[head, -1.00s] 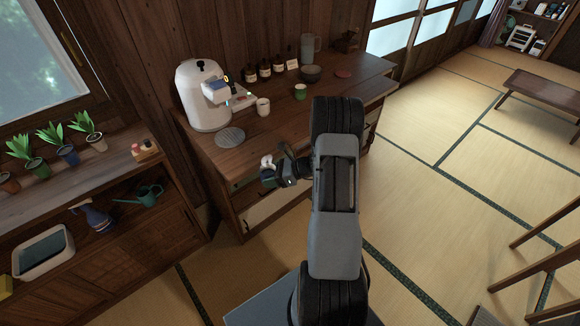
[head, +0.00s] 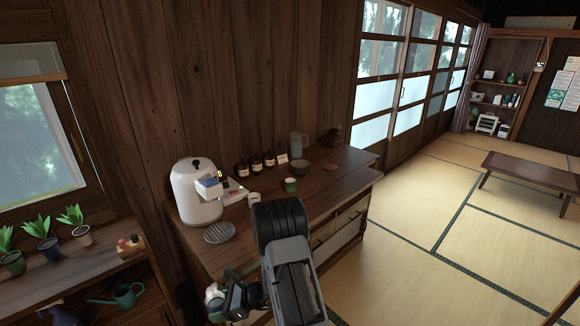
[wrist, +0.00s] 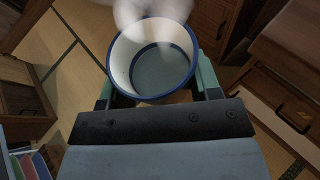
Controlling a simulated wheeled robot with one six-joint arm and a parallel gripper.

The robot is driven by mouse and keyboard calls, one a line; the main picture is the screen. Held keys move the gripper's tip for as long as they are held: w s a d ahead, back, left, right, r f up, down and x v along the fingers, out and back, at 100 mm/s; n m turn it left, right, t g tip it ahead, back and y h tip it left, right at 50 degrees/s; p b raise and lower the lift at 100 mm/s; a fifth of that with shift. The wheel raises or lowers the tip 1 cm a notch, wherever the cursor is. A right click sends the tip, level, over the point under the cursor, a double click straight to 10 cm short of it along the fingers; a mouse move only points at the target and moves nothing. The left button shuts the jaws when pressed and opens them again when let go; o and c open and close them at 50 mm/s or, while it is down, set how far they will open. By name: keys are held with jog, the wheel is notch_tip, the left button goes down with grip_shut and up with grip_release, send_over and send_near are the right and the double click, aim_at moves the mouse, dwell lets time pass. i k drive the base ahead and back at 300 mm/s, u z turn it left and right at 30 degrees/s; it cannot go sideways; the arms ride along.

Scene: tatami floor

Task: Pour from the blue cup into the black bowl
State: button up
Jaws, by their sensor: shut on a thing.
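A cup (wrist: 150,60) with a white inside and a blue rim sits between the fingers of my gripper (wrist: 155,88) in the wrist view. I look into its open mouth, where the bottom looks grey-blue; I cannot tell whether it holds liquid. My gripper is shut on it. In the head view my gripper (head: 222,300) is low in the picture, in front of the counter, and the cup is hard to make out there. The black bowl (head: 300,169) stands upright toward the back right of the counter, well apart from my gripper.
A blurred white shape (wrist: 152,10) shows beyond the held cup.

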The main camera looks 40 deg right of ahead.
aim_at(300, 169)
jog(key=u, duration=3.05)
jog(key=k, duration=2.95)
jog(key=z, duration=2.1)
